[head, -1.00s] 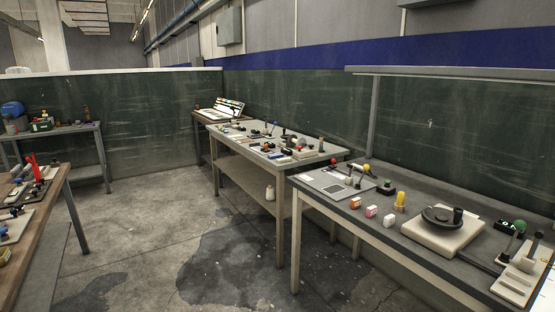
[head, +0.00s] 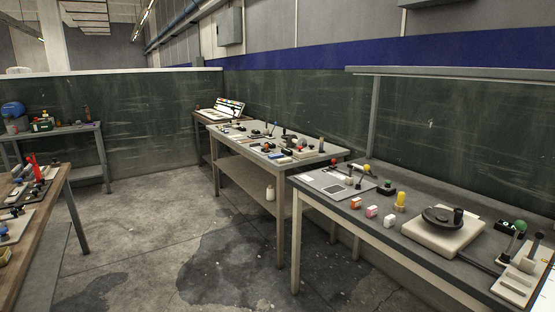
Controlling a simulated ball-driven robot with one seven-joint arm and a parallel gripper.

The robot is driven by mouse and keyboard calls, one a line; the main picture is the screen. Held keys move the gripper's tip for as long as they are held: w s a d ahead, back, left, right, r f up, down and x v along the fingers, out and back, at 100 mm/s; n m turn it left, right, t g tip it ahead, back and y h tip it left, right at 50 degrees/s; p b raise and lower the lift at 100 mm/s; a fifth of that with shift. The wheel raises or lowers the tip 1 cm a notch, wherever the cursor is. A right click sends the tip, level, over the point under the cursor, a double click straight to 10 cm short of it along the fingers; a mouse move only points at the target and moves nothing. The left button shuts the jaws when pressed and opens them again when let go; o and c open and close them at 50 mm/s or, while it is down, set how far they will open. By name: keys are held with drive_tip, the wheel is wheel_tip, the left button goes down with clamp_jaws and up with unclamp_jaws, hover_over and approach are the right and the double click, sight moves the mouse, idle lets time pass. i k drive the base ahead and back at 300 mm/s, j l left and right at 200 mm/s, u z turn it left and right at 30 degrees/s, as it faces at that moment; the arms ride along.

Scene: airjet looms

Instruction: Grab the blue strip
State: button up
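I cannot clearly make out a loose blue strip. A small blue piece (head: 276,156) lies near the front edge of the middle table (head: 284,170), among knobs and levers; it is too small to tell its exact shape. A long blue band (head: 400,46) runs along the wall above the green panels, as part of the wall. My gripper is not in view.
The right table (head: 340,210) holds small boxes (head: 371,211), a yellow piece (head: 400,199) and a round dark disc on a pale base (head: 440,240). Another table (head: 40,225) stands at the left, a shelf table (head: 70,131) behind it. The stained floor between is clear.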

sight(278, 155)
drive_tip(key=i+l+u, duration=0.1)
drive_tip(key=i, duration=0.7)
drive_tip(key=i+l, duration=0.1)
drive_tip(key=i, duration=0.65)
drive_tip(key=j+u, duration=0.05)
